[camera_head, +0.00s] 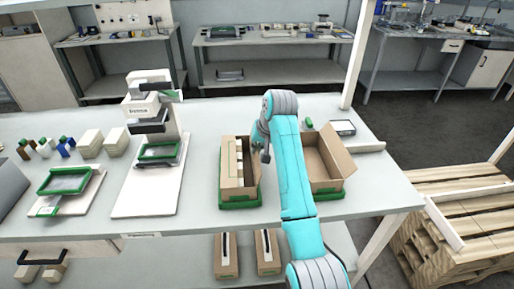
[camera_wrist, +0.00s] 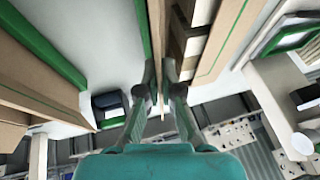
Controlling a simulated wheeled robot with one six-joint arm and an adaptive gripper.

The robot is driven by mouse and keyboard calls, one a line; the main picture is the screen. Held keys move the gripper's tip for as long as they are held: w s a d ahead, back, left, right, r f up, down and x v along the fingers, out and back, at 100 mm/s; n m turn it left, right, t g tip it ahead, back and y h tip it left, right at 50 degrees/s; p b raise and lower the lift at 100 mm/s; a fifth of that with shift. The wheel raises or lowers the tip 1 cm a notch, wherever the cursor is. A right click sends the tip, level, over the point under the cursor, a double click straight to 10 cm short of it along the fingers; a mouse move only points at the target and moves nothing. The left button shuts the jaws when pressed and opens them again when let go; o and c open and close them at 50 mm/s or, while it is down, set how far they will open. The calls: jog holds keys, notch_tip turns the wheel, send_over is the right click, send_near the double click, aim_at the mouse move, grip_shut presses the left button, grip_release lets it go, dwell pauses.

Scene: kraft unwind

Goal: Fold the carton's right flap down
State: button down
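The carton (camera_head: 229,177) on the bench is open at the top and holds pale contents along its left part. It sits in a green-edged base (camera_head: 238,205). Its right flap (camera_head: 253,168) stands up along the right side. My gripper (camera_head: 261,147) points down at the far end of that side. In the wrist view, the two fingers of my gripper (camera_wrist: 160,66) are close together, with a thin tan panel (camera_wrist: 157,22) running between them. This panel appears to be the flap; I cannot tell whether the fingers press on it.
A second open carton (camera_head: 334,183), apparently empty, stands to the right behind my arm. A white stand with a green-framed tray (camera_head: 158,152) stands to the left. A wooden pallet (camera_head: 460,200) is beyond the bench's right end.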

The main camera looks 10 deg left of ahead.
jog(key=shift+s+a+f+n+t+h, duration=0.25)
jog(key=shift+a+n+t+h, duration=0.45)
jog(key=shift+h, duration=1.45)
jog(key=shift+s+a+f+n+t+h, duration=0.3)
jog(key=shift+a+t+h, duration=0.6)
jog(key=shift+h, duration=1.2)
jog(key=shift+s+a+f+n+t+h, duration=0.1)
jog(key=shift+a+f+n+t+h, duration=0.45)
jog(key=shift+h, duration=1.6)
jog(key=shift+a+r+h, duration=0.15)
jog(key=shift+a+h, duration=0.15)
jog(key=c, duration=1.4)
grip_release()
jog(key=shift+o, duration=0.2)
jog(key=shift+d, duration=0.1)
